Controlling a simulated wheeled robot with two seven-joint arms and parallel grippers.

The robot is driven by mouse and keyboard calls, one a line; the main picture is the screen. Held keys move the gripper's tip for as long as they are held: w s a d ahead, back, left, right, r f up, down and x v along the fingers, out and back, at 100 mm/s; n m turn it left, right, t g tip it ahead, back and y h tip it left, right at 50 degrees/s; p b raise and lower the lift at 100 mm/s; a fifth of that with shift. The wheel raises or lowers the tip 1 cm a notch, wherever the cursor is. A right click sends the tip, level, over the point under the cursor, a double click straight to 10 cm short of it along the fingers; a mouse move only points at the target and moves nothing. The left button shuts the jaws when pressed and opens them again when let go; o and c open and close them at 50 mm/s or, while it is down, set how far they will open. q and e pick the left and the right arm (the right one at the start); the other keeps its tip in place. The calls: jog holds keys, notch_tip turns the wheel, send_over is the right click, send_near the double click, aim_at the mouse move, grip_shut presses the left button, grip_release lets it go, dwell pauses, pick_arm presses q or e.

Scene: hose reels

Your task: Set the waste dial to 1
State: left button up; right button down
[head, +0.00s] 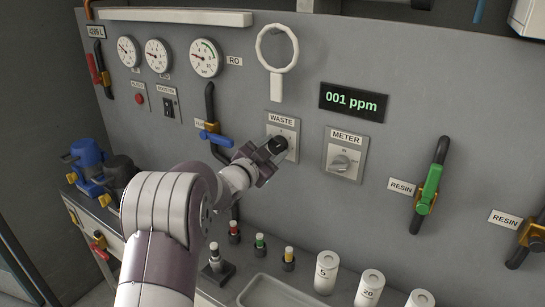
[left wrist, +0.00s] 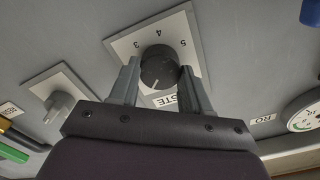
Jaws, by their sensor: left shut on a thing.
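The waste dial is a black round knob on a pale square plate (head: 290,126) under a WASTE label, in the middle of the grey panel. My left gripper (head: 271,149) is at the dial, and its jaws are shut on the knob. In the left wrist view the knob (left wrist: 159,66) sits between the two fingers of the left gripper (left wrist: 158,82). The numerals 3, 4 and 5 show upside down above it. A pale mark shows on the knob's lower part, away from those numerals. The other numerals are hidden. My right gripper is not in view.
The METER dial (head: 341,164) is close on the right. A blue-handled valve (head: 215,137) is close on the left. A green RESIN valve (head: 430,185) is further right. A display (head: 353,101) reads 001 ppm. White cylinders (head: 327,272) stand below.

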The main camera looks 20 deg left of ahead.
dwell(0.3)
pick_arm(q)
jog(key=o, duration=1.1)
jog(key=shift+c, duration=0.2)
jog(key=shift+s, duration=0.15)
jog(key=s+a+b, duration=0.1)
jog(key=s, duration=1.1)
jog(key=shift+s+a+b, duration=0.2)
jog(key=shift+a+b, duration=0.15)
jog(key=shift+b, duration=0.05)
